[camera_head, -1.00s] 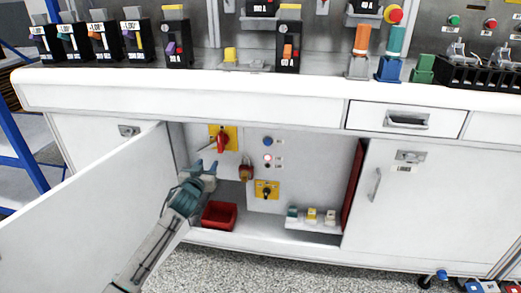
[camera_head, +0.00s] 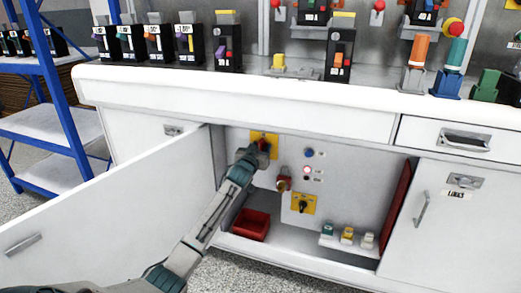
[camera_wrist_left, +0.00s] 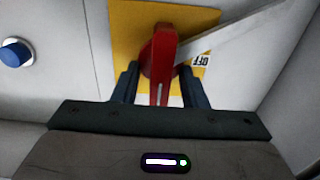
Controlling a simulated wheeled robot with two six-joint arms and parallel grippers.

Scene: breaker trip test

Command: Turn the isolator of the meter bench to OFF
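The isolator is a red handle (camera_wrist_left: 162,52) on a yellow plate (camera_wrist_left: 126,30) inside the open cabinet of the bench. In the head view the yellow plate (camera_head: 271,137) is partly hidden by my left gripper (camera_head: 257,152). In the left wrist view my left gripper (camera_wrist_left: 160,82) is open, with one dark finger on each side of the red handle. Small gaps show between handle and fingers. An OFF label (camera_wrist_left: 202,60) shows right of the handle. The handle points roughly along the gripper's reach in that view. My right gripper is not in view.
The cabinet door (camera_head: 120,205) stands open at the left of my arm. A red bin (camera_head: 251,224) sits on the cabinet floor.

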